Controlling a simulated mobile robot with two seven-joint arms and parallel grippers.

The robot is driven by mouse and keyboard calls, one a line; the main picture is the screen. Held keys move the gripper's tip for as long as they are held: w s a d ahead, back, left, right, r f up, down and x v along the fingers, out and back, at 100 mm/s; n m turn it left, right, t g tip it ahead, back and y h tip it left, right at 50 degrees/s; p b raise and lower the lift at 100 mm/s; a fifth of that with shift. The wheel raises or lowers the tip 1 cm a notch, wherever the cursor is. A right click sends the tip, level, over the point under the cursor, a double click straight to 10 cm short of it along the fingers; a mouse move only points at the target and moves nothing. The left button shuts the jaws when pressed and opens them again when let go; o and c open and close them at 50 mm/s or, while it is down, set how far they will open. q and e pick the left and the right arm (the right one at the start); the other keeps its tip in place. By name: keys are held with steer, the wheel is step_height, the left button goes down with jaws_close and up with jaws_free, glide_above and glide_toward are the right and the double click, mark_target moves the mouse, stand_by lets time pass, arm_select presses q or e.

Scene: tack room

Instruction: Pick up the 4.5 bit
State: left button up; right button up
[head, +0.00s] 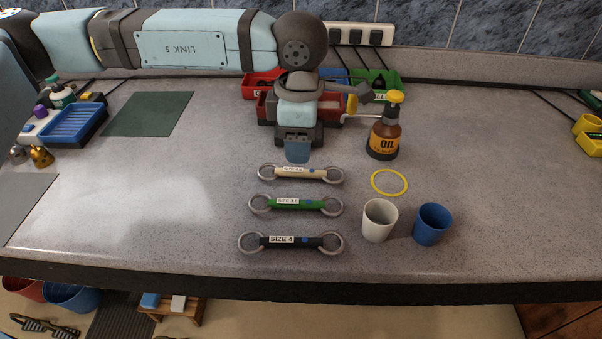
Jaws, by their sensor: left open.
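Three bits with a ring at each end lie in a column on the counter. The cream bit (318,174) is farthest back; its small label seems to read size 4.5. The green bit (314,205) lies in front of it, its label hard to read. The black bit (312,241), labelled SIZE 4, is nearest. My left gripper (298,157) points down just behind and above the cream bit, open, with nothing seen in it. Its far finger is hidden. My right gripper is out of view.
An oil bottle (384,132), a yellow ring (389,182), a white cup (379,221) and a blue cup (431,225) stand right of the bits. Red (262,83) and green (388,82) bins are behind my gripper. The counter left of the bits is clear.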

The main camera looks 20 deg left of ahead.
mark_target(301, 170)
arm_select(q)
steer(key=shift+d+f, duration=0.1)
steer(key=shift+f, duration=2.95)
jaws_close()
